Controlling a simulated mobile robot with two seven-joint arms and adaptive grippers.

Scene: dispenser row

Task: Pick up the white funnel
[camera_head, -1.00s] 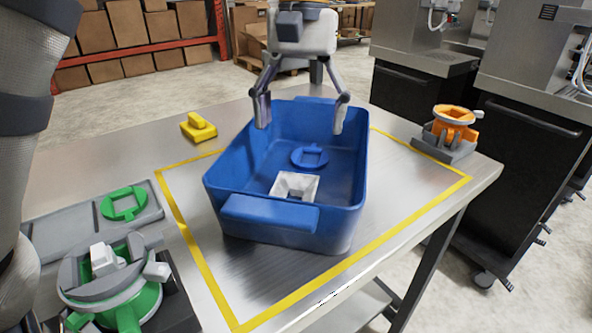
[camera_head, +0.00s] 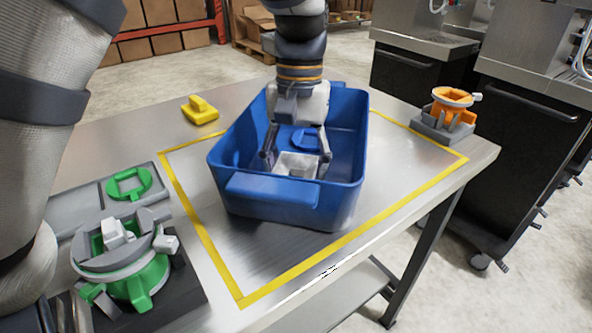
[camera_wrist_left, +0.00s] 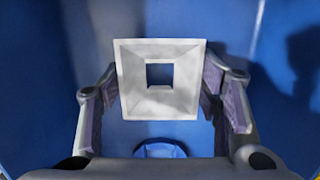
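The white funnel (camera_head: 296,164) lies in the blue bin (camera_head: 272,188), near its front wall. It has a square rim and a square hole, seen face-on in the left wrist view (camera_wrist_left: 160,104). My left gripper (camera_head: 296,158) reaches down into the bin from above, with one finger on each side of the funnel. In the left wrist view the fingers (camera_wrist_left: 166,104) stand apart beside the funnel's sides. They look close to it, and I see no clear grip. The front wall hides the funnel's lower part in the head view. My right gripper is not in view.
A blue ring-shaped part (camera_head: 305,139) lies behind the funnel in the bin. A yellow part (camera_head: 200,111) is left of the bin, a green fixture (camera_head: 124,262) and green ring (camera_head: 128,184) at front left, an orange part (camera_head: 452,97) at right. Yellow tape surrounds the bin.

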